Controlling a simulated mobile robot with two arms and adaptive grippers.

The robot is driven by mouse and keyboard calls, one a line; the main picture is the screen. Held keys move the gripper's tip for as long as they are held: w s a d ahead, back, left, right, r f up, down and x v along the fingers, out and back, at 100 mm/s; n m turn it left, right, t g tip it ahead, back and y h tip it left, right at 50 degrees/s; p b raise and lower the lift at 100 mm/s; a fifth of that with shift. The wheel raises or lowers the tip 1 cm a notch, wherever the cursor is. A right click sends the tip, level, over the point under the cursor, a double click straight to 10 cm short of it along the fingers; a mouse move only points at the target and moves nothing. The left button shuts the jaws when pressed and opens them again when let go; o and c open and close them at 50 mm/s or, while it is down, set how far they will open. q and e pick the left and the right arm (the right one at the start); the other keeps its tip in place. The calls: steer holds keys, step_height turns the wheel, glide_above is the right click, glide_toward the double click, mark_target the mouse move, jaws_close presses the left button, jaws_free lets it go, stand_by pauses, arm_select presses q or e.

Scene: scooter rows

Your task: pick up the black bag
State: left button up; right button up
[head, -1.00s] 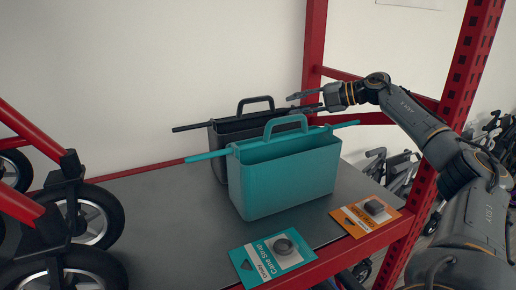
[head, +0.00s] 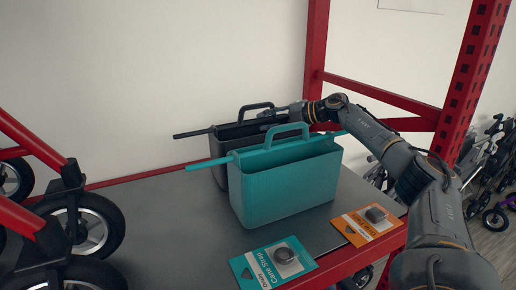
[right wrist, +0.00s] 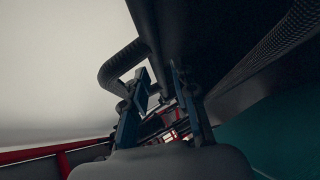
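The black bag (head: 222,172) stands on the grey shelf behind the teal bag (head: 290,182); its lower front is mostly hidden by the teal one. Its looped black handle (head: 256,104) rises above the rim. My right gripper (head: 270,116) reaches in from the right, at the right side of this handle. In the right wrist view my right gripper's fingers (right wrist: 162,85) are apart, with the black handle (right wrist: 118,68) close by on the left; whether they touch it I cannot tell. My left gripper is not in view.
The teal bag's handle (head: 287,133) stands close in front of my right gripper. Cane strap (head: 272,265) and orange (head: 367,224) packs lie at the shelf's front. Red rack posts (head: 460,95) flank my right arm. Black wheels (head: 92,222) stand left.

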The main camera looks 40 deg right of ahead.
mark_target(260, 122)
steer(key=x, duration=0.2)
steer(key=shift+w+a+r+p, duration=0.15)
steer(key=shift+w+a+p, duration=0.2)
steer(key=shift+w+a+f, duration=0.15)
steer(key=shift+w+f, duration=0.15)
steer(key=shift+w, duration=0.15)
steer(key=shift+s, duration=0.1)
steer(key=shift+c, duration=0.3)
jaws_close()
